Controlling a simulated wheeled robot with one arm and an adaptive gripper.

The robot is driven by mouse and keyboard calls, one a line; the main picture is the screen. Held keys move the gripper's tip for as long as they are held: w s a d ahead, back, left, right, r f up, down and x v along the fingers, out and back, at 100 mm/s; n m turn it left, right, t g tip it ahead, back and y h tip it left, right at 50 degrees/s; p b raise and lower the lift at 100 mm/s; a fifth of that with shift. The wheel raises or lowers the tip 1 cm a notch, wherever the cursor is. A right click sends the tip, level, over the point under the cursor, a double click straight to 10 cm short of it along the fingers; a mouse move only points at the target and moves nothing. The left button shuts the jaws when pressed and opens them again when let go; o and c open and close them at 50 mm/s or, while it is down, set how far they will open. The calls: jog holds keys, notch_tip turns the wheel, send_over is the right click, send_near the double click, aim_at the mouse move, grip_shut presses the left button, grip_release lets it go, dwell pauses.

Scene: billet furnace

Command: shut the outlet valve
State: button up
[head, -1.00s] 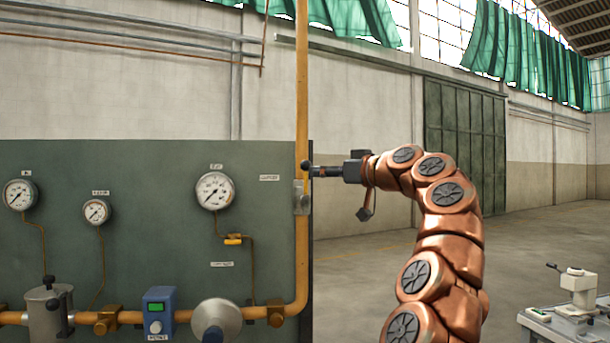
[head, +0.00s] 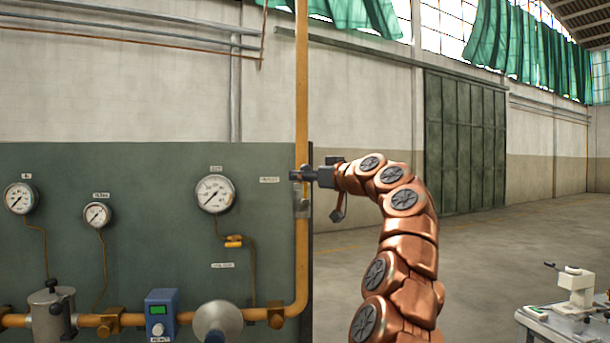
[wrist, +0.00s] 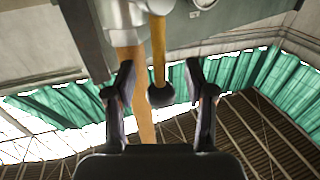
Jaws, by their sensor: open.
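The outlet valve (head: 302,204) is a metal body on the vertical yellow pipe at the panel's right edge. In the wrist view its body (wrist: 124,15) is at the top. Its yellow lever (wrist: 157,50) runs along the pipe and ends in a black ball knob (wrist: 160,96). My gripper (head: 298,176) is at the pipe just above the valve body and hides most of the lever in the head view. In the wrist view my gripper (wrist: 160,72) is open, with one finger on each side of the lever. I see gaps on both sides.
The green panel (head: 130,240) carries several gauges, including one large dial (head: 215,194). A blue box (head: 161,314) and a round metal part (head: 217,320) sit on the lower pipe. A bench (head: 560,325) stands at lower right. The floor beyond is clear.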

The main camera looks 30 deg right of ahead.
jog(key=shift+c, duration=0.3)
grip_shut()
